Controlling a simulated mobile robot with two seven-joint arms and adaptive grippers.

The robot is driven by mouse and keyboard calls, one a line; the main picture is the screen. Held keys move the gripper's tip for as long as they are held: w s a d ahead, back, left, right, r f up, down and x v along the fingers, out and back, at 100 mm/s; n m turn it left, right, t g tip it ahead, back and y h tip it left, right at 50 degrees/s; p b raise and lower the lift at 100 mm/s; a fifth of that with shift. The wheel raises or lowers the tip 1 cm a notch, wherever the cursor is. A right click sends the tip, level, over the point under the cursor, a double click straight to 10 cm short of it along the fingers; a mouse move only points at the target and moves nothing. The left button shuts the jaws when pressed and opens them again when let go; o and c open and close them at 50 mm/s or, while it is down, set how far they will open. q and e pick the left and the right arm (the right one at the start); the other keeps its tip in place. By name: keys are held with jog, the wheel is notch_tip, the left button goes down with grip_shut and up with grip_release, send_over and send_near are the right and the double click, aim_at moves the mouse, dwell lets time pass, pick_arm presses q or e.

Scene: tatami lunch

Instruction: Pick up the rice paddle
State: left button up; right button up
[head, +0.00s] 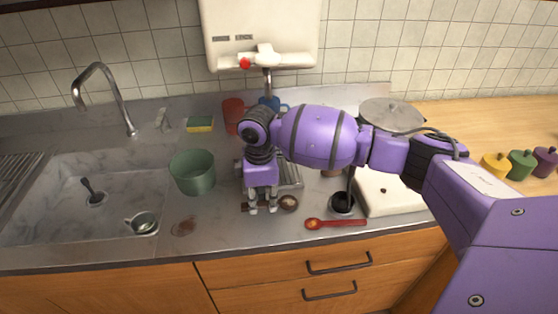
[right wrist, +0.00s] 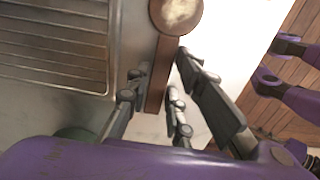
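The rice paddle, with a brown wooden handle and a round pale head (right wrist: 176,12), lies on the counter near its front edge. In the head view its head (head: 289,202) shows just right of my right gripper (head: 262,207). In the right wrist view the fingers of my right gripper (right wrist: 160,85) stand on both sides of the handle. A gap shows between the left finger and the handle, so the gripper looks open around it. My left gripper is not seen in the head view.
A red spoon (head: 335,223) and a dark round holder (head: 342,203) are right of the paddle. A green pot (head: 192,171) stands left of my gripper. The metal drying rack (right wrist: 55,45) is close by. The sink (head: 60,225) is at far left.

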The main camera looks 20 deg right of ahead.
grip_shut()
jog(key=shift+r, duration=0.1)
